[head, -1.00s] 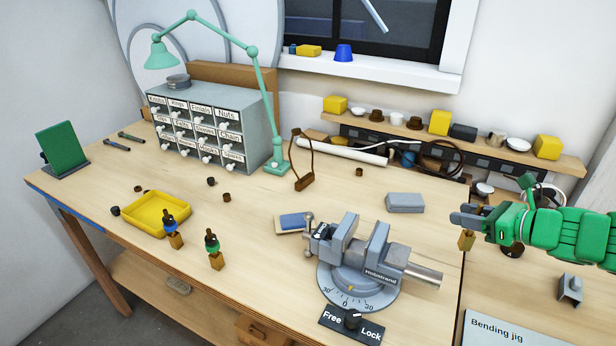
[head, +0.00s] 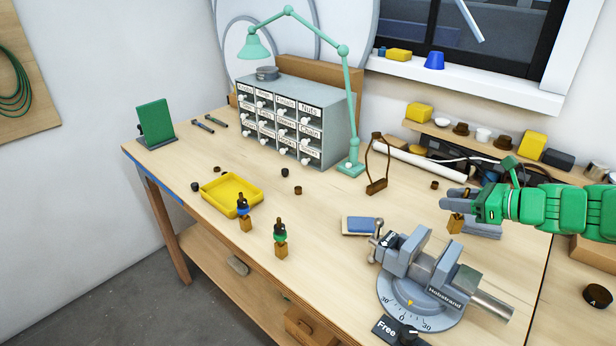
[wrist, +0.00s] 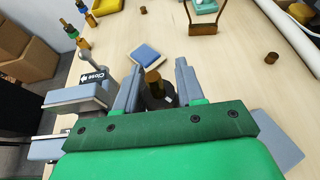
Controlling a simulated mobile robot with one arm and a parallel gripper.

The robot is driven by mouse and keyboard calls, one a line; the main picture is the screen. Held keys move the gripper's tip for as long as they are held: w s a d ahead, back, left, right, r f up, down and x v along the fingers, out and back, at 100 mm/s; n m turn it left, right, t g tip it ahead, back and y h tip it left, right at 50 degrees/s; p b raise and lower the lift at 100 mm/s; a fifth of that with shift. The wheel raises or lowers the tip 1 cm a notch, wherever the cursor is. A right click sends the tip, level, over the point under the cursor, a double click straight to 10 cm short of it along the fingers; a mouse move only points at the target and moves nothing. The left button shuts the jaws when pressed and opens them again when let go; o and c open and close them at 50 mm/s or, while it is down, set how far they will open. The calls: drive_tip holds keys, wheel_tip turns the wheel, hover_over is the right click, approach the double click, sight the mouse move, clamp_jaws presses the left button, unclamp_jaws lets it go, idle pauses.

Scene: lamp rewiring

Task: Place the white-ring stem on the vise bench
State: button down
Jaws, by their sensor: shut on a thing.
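My gripper (head: 457,200) is shut on a stem with a brass-coloured block end (head: 455,223), which hangs below the fingers. My gripper is above the wooden vise bench (head: 330,215), behind the grey vise (head: 425,270). Two other stems stand upright at the bench's front left: one with a blue ring (head: 243,210) and one with a green ring (head: 280,238).
A blue-topped pad (head: 360,225) lies left of the vise. A yellow tray (head: 215,205) is near the stems, with small brown caps around. A grey block (head: 482,230) is partly hidden behind the held stem. The bench between the drawer cabinet (head: 290,120) and the vise is mostly clear.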

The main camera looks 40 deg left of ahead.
drive_tip(key=s+a+n+g+h, duration=0.1)
drive_tip(key=s+a+n+g, duration=0.2)
drive_tip(key=s+a, duration=0.75)
drive_tip(key=s+a+n+g+h, duration=0.2)
drive_tip(key=s+a+n+g, duration=0.3)
drive_tip(key=a, duration=1)
drive_tip(key=s+a+n+g+h, duration=0.1)
drive_tip(key=s+a+g, duration=0.1)
drive_tip(key=s+a, duration=0.9)
drive_tip(key=shift+w+a+f, duration=0.2)
drive_tip(key=shift+w+f, duration=0.05)
drive_tip(key=shift+f, duration=1.2)
drive_tip(key=shift+w+a+f, duration=0.25)
drive_tip(key=shift+f, duration=1.15)
drive_tip(key=shift+w+a+f, duration=0.2)
drive_tip(key=shift+w+f, duration=0.05)
drive_tip(key=shift+f, duration=1.2)
drive_tip(key=shift+f, duration=0.1)
drive_tip(key=c, duration=0.7)
unclamp_jaws()
